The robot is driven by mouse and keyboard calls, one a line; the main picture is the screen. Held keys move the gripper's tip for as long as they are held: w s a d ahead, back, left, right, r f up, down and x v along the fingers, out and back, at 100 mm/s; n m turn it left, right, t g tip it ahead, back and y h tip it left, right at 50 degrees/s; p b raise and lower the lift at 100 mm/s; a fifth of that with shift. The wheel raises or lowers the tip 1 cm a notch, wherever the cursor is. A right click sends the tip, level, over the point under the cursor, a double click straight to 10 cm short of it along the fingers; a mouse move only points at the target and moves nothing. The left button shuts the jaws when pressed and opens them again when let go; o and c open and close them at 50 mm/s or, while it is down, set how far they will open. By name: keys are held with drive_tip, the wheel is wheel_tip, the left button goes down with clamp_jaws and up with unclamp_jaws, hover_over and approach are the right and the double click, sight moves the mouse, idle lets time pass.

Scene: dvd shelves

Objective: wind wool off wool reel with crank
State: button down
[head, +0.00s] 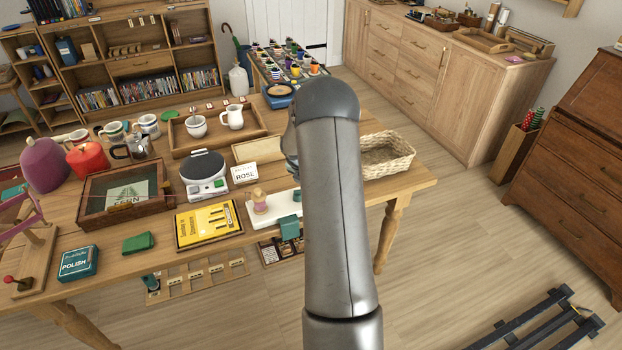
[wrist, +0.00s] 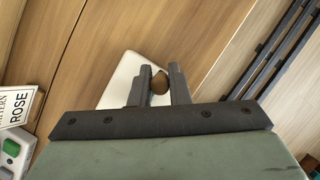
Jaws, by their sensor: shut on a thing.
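A white board (head: 281,213) on the table's near side carries a small reel with pink on it (head: 260,201) and a green block. At the far left edge stands a pink frame on a wooden base (head: 33,262), with a red knob (head: 9,279); it is cut off. I cannot tell for certain which is the wool reel with crank. In the wrist view my gripper (wrist: 160,84) is shut on a brown rounded knob (wrist: 160,81), over the white board (wrist: 122,75). My arm hides the gripper in the head view; the gripper body hides what lies below.
A ROSE card (head: 244,172) and a white appliance (head: 205,175) stand left of my arm. A yellow book (head: 208,223) lies beside the board. A wicker basket (head: 388,160) is on the right. A black slatted rack (head: 540,325) lies on the otherwise open floor.

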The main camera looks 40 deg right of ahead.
drive_tip(key=n+p, duration=0.1)
drive_tip(key=p, duration=0.1)
drive_tip(key=w+n+t+p, duration=0.1)
drive_tip(key=n, duration=0.1)
drive_tip(key=shift+w+d+r+y+p, duration=0.15)
drive_tip(key=shift+d+r+y+p, duration=0.05)
drive_tip(key=shift+y+p, duration=0.2)
drive_tip(key=n+p, duration=0.1)
drive_tip(key=w+n+p, duration=0.1)
drive_tip(key=n+p, duration=0.1)
drive_tip(key=shift+f+t+y, duration=0.2)
drive_tip(key=shift+t+y, duration=0.1)
drive_tip(key=shift+t, duration=0.1)
drive_tip(key=c, duration=1.4)
unclamp_jaws()
drive_tip(key=shift+w, duration=0.1)
drive_tip(key=shift+o, duration=0.2)
